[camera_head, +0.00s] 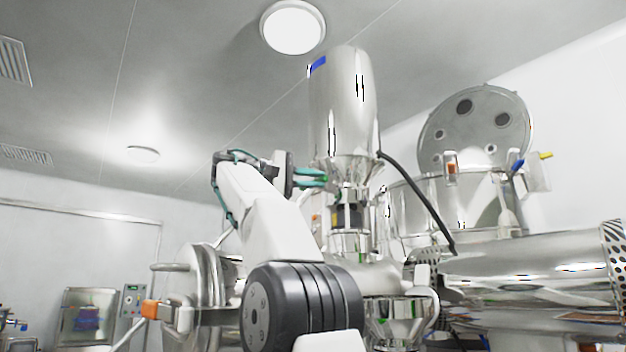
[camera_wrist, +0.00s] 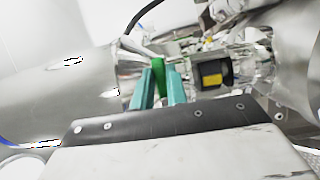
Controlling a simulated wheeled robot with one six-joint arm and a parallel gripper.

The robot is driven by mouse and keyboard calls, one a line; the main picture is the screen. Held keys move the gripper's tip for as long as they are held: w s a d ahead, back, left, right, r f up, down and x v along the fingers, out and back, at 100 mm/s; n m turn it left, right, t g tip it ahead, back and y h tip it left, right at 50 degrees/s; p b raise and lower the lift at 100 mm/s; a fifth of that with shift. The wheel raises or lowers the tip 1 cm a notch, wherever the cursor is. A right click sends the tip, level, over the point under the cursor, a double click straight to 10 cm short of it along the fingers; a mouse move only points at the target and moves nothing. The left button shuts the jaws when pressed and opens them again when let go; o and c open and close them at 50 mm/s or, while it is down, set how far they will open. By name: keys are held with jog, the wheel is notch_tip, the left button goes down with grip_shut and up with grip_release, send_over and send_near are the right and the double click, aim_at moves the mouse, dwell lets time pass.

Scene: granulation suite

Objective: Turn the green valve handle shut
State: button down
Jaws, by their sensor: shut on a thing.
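The green valve handle (camera_wrist: 158,70) shows in the wrist view, standing between the two teal fingers of my gripper (camera_wrist: 160,85). The gripper is shut on it. The handle sits beside the narrow steel neck under a large steel vessel, next to a dark block with a yellow label (camera_wrist: 212,75). In the head view, my gripper (camera_head: 312,178) reaches the neck below the upright steel vessel (camera_head: 343,105) from the left. The handle itself is hard to make out there, as the teal fingers cover it.
A dark hose (camera_head: 420,200) runs down to the right of the vessel. A steel drum with a raised round lid (camera_head: 475,125) and a horizontal steel cylinder (camera_head: 535,270) stand at the right. A round steel door (camera_head: 192,285) is at the left. Open air lies left of the arm.

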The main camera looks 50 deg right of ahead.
dwell(0.3)
jog(key=c, duration=1.4)
grip_release()
jog(key=shift+w, duration=0.1)
jog(key=v, duration=0.7)
jog(key=shift+w+a, duration=0.2)
jog(key=shift+a, duration=0.05)
